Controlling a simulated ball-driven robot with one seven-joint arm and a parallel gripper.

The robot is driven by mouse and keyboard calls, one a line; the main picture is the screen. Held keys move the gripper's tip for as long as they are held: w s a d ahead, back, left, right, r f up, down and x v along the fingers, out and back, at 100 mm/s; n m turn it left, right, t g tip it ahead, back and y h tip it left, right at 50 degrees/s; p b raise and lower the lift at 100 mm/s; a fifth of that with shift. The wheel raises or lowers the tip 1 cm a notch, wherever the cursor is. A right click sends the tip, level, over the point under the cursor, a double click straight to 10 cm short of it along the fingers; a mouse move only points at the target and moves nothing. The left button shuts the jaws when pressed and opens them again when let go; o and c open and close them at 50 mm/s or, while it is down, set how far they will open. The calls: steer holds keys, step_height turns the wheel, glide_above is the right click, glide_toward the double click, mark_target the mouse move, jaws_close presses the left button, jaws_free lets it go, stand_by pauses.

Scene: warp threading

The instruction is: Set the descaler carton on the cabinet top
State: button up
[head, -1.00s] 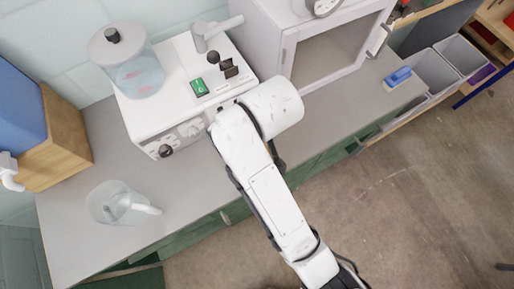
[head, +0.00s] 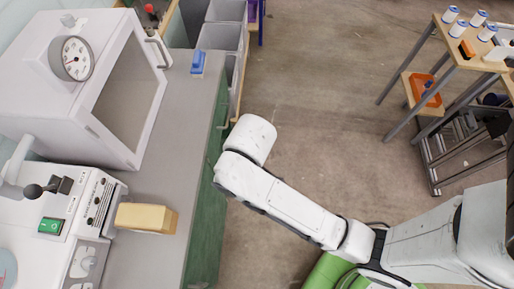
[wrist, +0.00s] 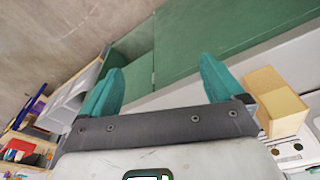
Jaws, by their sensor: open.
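A plain tan-yellow carton (head: 142,218), which looks like the descaler carton, stands on the grey counter in front of the white machine, near the counter's front edge. No label can be read on it. It also shows at the right of the wrist view (wrist: 277,103), outside my fingers. In the head view my fingers are hidden behind the white wrist, over the floor beside the counter.
The white machine (head: 75,215) with a green switch sits left of the carton. A blue brush-like item (head: 198,62) lies on the counter (head: 178,150). Grey bins (head: 222,38) stand past its end. A shelf rack (head: 425,85) with spools is at right. The floor between is clear.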

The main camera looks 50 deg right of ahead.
steer(key=s+d+f+m+h, duration=0.1)
steer(key=s+d+f+m, duration=0.1)
steer(key=s+d, duration=0.7)
steer(key=shift+s+m+g, duration=0.4)
steer(key=shift+s+m, duration=0.1)
steer(key=shift+s, duration=0.6)
